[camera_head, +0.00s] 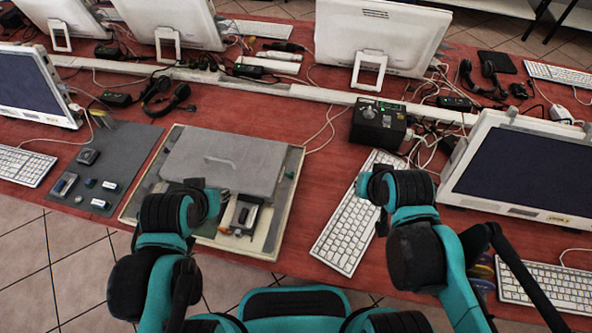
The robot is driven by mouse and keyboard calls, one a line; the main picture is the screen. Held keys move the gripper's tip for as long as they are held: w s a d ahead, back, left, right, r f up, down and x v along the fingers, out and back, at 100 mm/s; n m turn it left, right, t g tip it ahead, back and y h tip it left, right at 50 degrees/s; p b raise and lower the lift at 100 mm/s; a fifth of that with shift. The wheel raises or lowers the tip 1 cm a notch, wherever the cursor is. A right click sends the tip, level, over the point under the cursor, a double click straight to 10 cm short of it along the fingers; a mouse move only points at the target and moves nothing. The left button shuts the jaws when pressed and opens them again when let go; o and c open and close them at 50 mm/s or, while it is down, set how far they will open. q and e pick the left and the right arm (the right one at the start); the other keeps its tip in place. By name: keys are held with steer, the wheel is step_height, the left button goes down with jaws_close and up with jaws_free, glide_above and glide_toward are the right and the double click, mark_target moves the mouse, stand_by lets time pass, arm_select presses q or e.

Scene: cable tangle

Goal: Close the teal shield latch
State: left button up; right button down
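A shallow tray with a pale rim (132,207) lies on the red table in front of me. A grey slab-like cover (225,162) with a slot fills most of it. A small dark and metallic fixture (241,215) sits at the tray's front, right of my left gripper (225,196). I cannot make out a teal latch on it; my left arm hides part of the area. The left gripper's dark fingertips are beside the fixture, and contact cannot be told. My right gripper (381,224) is over the white keyboard, its fingers mostly hidden by my arm.
A grey mat (117,150) with several small parts lies left of the tray. A white keyboard (347,229) and a black box (379,124) with cables are to the right. Monitors (525,168) stand at both sides and behind. Loose cables cross the table. A bare red strip separates tray and keyboard.

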steer(key=w+a+r+m+g+y+p, duration=0.1)
steer(key=w+a+r+m+g+p, duration=0.2)
steer(key=w+m+p, duration=0.55)
steer(key=m+g+y+b, duration=0.1)
steer(key=m+g+b, duration=0.2)
steer(key=m, duration=0.7)
glide_toward(297, 176)
steer(key=d+f, duration=0.1)
steer(key=f, duration=0.1)
steer(key=d+f, duration=0.1)
steer(key=f, duration=0.2)
steer(key=s+f, duration=0.1)
steer(key=f, duration=0.1)
steer(key=shift+d+f, duration=0.2)
steer(key=shift+d, duration=0.2)
steer(key=shift+w+a+r+b, duration=0.1)
steer(key=shift+w+a+b, duration=0.05)
steer(key=shift+a, duration=0.45)
steer(key=shift+w+a+b, duration=0.15)
steer(key=shift+a, duration=0.5)
steer(key=shift+w+a+r, duration=0.1)
steer(key=shift+w+a, duration=0.05)
steer(key=shift+a, duration=0.55)
steer(key=shift+a, duration=0.1)
